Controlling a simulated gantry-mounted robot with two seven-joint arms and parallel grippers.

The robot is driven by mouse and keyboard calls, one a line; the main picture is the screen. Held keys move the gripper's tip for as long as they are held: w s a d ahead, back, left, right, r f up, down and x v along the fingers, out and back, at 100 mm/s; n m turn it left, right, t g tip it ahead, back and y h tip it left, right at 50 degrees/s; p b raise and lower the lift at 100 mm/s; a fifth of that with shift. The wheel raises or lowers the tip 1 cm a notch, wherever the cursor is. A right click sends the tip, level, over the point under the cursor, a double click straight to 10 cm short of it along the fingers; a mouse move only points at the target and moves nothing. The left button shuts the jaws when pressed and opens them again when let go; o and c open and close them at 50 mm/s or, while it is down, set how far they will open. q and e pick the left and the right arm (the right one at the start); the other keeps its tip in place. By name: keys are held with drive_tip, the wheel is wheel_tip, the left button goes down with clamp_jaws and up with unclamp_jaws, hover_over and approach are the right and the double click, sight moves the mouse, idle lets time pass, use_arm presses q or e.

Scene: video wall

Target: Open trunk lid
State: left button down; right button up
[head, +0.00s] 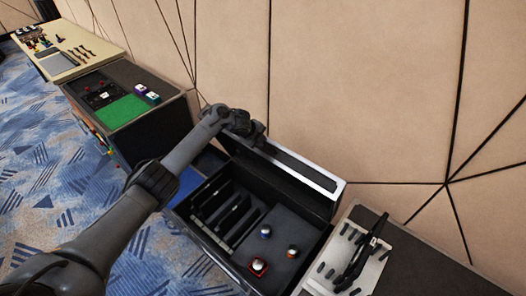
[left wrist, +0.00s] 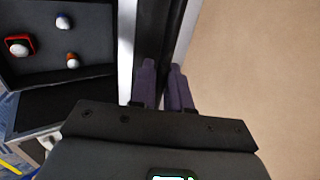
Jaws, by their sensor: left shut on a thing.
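The black trunk (head: 215,232) stands against the wall with its lid (head: 305,172) raised, roughly upright along the back side. The lid has a pale metal edge and shows as a dark strip in the left wrist view (left wrist: 155,30). My left gripper (head: 258,135) is at the far left end of the lid, shut on its edge. In the left wrist view the two purple-grey fingers (left wrist: 162,82) lie on either side of the lid's strip. The fingertips are hard to make out in the head view. My right gripper is not in view.
Inside the trunk are dark slotted dividers (head: 228,213) and several small round-topped items, one on a red square base (head: 258,266). A table with a white panel (head: 350,262) stands at right. A case with a green mat (head: 122,112) stands at left. The patterned carpet (head: 40,190) is clear.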

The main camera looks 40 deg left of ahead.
use_arm(q)
drive_tip(key=shift+w+a+f, duration=0.1)
drive_tip(key=shift+w+f, duration=0.1)
drive_tip(key=shift+f, duration=0.2)
drive_tip(key=c, duration=1.3)
unclamp_jaws()
drive_tip(key=shift+s, duration=0.1)
drive_tip(key=shift+c, duration=0.2)
drive_tip(key=shift+r, duration=0.2)
drive_tip(key=shift+r, duration=0.1)
drive_tip(key=shift+s+r, duration=0.2)
drive_tip(key=shift+r, duration=0.3)
drive_tip(key=p+v, duration=0.1)
drive_tip(key=v, duration=0.8)
drive_tip(key=shift+s+r+p, duration=0.15)
drive_tip(key=shift+r+p, duration=0.05)
drive_tip(key=shift+p, duration=0.1)
